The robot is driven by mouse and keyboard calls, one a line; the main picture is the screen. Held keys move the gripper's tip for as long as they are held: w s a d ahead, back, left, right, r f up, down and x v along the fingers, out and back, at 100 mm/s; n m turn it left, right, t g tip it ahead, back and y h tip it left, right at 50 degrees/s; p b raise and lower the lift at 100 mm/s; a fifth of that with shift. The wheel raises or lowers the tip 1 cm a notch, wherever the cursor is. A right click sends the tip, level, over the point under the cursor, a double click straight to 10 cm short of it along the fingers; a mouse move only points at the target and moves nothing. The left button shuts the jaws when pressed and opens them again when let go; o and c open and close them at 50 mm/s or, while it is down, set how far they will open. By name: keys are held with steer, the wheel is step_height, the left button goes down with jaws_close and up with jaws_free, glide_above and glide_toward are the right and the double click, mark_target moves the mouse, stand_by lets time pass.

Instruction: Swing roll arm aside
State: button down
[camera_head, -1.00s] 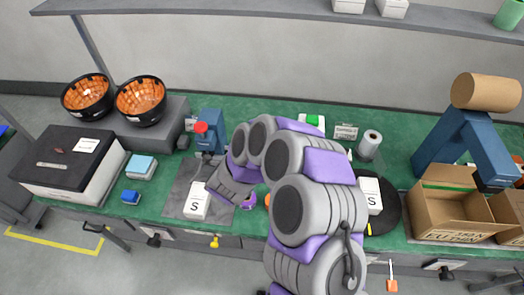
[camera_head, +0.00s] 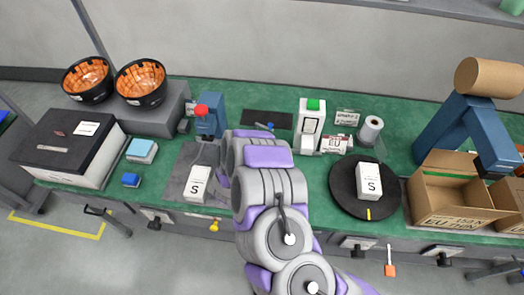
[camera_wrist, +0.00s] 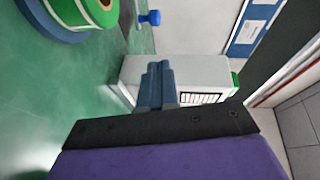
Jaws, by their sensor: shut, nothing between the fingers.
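A blue angled arm (camera_head: 466,130) with a brown roll (camera_head: 489,77) on top stands at the right end of the bench in the head view. I take it to be the roll arm. It leans over an open cardboard box. My gripper (camera_wrist: 160,88) is shut and empty in the wrist view, its fingers in front of a white box with a barcode (camera_wrist: 205,72). I cannot tell whether they touch it. A green-rimmed roll (camera_wrist: 98,10) lies over a blue disc at the upper left there. My fingers are hidden behind my arm in the head view.
A white unit with a green top (camera_head: 311,118) stands at mid-bench beside a white roll (camera_head: 370,130). A black turntable (camera_head: 345,195) bears a white S box (camera_head: 369,181). An open cardboard box (camera_head: 425,208) sits at right. Orange bowls (camera_head: 140,84) are at left.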

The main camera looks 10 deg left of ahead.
steer(key=w, duration=0.4)
steer(key=shift+d+f, duration=0.15)
steer(key=shift+f, duration=0.25)
steer(key=shift+w+a+f+b, duration=0.1)
steer(key=shift+w+a+b, duration=0.15)
steer(key=shift+w, duration=0.25)
steer(key=shift+w+a+f+b, duration=0.1)
steer(key=shift+w+a+b, duration=0.1)
steer(key=shift+w, duration=0.3)
steer(key=shift+d+r, duration=0.1)
steer(key=shift+d, duration=0.05)
